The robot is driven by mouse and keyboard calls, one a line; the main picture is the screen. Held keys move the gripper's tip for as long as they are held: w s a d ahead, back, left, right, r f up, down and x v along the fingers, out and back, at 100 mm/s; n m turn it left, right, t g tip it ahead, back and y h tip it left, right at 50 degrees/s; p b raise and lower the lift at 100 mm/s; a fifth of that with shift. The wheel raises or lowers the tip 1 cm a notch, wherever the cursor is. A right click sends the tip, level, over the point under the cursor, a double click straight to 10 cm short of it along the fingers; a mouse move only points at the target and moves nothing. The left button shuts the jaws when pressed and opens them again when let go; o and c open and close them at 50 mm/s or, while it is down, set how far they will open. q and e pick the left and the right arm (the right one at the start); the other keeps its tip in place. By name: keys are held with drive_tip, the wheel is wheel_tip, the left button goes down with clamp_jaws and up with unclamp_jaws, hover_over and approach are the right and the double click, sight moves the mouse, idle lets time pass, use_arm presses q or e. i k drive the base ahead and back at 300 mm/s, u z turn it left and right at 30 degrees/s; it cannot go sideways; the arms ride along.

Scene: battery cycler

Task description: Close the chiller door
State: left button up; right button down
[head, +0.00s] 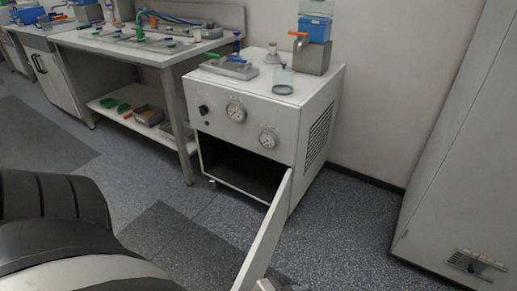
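The chiller (318,131) is a white box-shaped cabinet in the middle of the head view, with two round gauges and a dark knob on its front. Its door (265,236) is hinged at the front right edge and stands wide open, swung out towards me and seen nearly edge-on. The dark inside (240,167) of the chiller shows through the opening. A small pale piece at the bottom edge, by the door's near end, may be part of my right gripper, but too little shows to be sure. My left gripper is out of view.
A white bench (160,55) with a lower shelf stands left of the chiller. A blue-lidded container (314,30), a clear jar and trays sit on the chiller top. A tall pale cabinet (465,150) stands at the right. The grey floor (345,225) between it and the door is clear.

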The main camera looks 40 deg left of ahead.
sight(254, 267)
drive_tip(key=k, duration=0.45)
drive_tip(key=u, duration=1.6)
drive_tip(key=i, duration=0.5)
drive_tip(key=z, duration=0.05)
